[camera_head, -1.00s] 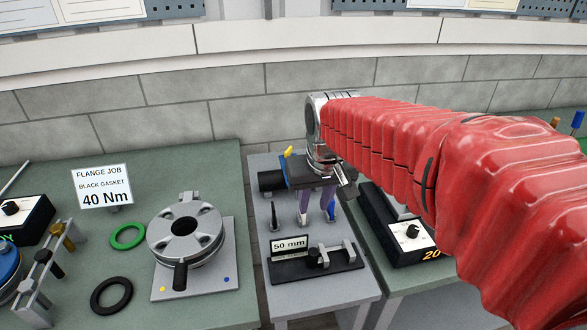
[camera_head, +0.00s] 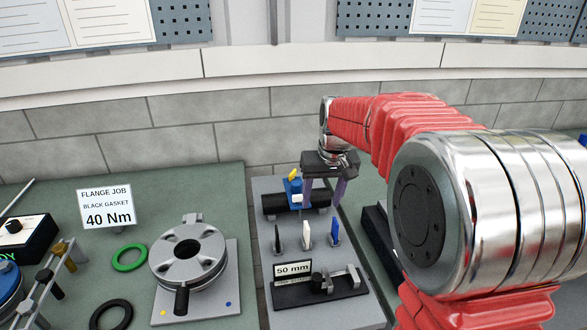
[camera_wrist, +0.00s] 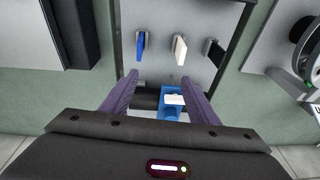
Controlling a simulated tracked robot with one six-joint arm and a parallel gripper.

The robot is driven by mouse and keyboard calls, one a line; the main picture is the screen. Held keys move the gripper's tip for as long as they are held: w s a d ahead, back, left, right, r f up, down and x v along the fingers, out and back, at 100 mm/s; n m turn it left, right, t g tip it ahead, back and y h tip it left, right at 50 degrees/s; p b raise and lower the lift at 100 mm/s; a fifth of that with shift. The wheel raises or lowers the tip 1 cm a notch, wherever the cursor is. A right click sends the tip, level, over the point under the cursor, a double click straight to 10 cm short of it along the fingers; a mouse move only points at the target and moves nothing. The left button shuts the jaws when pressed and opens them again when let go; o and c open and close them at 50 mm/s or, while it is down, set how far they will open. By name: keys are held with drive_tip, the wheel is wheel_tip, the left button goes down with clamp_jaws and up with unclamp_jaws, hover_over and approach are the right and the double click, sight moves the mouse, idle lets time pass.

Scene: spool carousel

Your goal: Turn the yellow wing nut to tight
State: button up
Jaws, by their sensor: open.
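The yellow wing nut (camera_head: 293,174) sits on top of a blue clamp (camera_head: 292,187) around a black horizontal cylinder (camera_head: 274,203) at the back of the narrow grey table. A white piece (camera_head: 297,198) is on the clamp's front. My gripper (camera_head: 322,205) is open and empty, with purple fingers pointing down, just right of the wing nut in the head view. In the wrist view the blue clamp (camera_wrist: 170,113) shows between my fingers (camera_wrist: 160,78), farther down. The wing nut cannot be made out there; my gripper body covers the area below the clamp.
Black, white and blue upright tabs (camera_head: 307,234) stand in front of the cylinder. A 50 mm sign (camera_head: 293,269) and a black fixture (camera_head: 325,290) are at the front. A flange (camera_head: 187,250) stands on the left bench. A wall (camera_head: 235,125) rises behind.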

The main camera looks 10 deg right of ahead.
sight(293, 172)
drive_tip(key=w+d+r+n+y, duration=0.1)
drive_tip(key=w+d+n, duration=0.1)
drive_tip(key=w, duration=0.5)
drive_tip(key=w+d+r+n+y, duration=0.1)
drive_tip(key=w+r+n, duration=0.1)
drive_tip(key=w, duration=0.4)
wheel_tip(293, 172, up, 7)
drive_tip(key=w+a+n+y, duration=0.1)
drive_tip(key=w+a+n, duration=0.1)
drive_tip(key=n, duration=0.5)
drive_tip(key=shift+w, duration=0.15)
drive_tip(key=x, duration=1.3)
drive_tip(key=shift+w+a+f, duration=0.15)
drive_tip(key=shift+a+f, duration=0.05)
drive_tip(key=shift+a, duration=0.05)
drive_tip(key=c, duration=1)
